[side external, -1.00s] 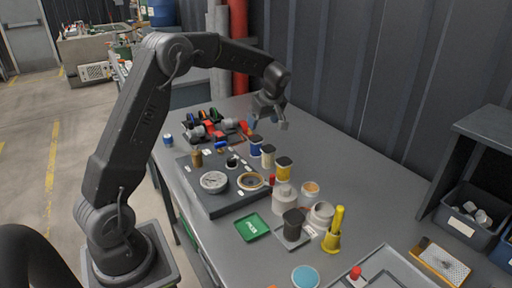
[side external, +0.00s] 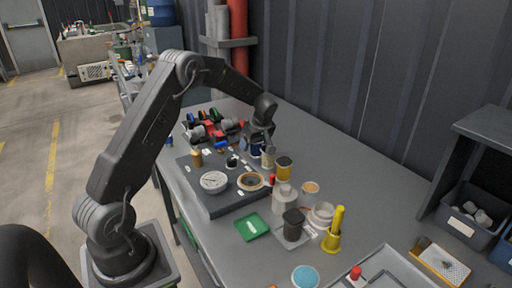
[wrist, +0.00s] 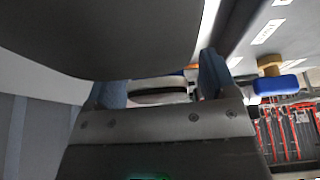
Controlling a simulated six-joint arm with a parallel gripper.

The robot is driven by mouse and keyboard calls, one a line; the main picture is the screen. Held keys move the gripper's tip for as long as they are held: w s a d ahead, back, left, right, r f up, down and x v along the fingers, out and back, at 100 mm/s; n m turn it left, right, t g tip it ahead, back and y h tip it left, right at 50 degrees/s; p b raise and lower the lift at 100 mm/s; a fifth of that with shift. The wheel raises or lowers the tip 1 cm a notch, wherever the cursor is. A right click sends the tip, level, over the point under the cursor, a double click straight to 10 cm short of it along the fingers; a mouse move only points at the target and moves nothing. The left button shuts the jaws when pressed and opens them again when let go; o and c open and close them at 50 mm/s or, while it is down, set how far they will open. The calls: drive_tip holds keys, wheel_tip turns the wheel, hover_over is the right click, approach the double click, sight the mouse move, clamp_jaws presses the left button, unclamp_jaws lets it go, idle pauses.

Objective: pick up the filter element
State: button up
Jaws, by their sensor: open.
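My gripper (side external: 262,146) is low over the row of dark-capped canisters, at the blue one (side external: 255,151) and the cream one (side external: 267,159), and partly hides them. A yellow canister (side external: 284,168) stands just in front, clear of the fingers. No label tells me which is the filter element. In the wrist view my two fingers (wrist: 162,88) are spread apart. A pale round thing with a dark band (wrist: 158,93) shows between them, its lower part hidden by my gripper body. I cannot tell whether the fingers touch it.
A dark plate (side external: 212,192) with a gauge (side external: 213,181) and a ring (side external: 250,181) lies to the left. Red and grey pump parts (side external: 212,130) lie behind. A white bottle (side external: 284,196), black-topped jar (side external: 293,222) and green tray (side external: 252,227) are nearer.

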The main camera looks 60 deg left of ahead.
drive_tip(key=shift+c, duration=0.3)
drive_tip(key=c, duration=0.9)
drive_tip(key=shift+c, duration=0.3)
drive_tip(key=shift+r, duration=0.15)
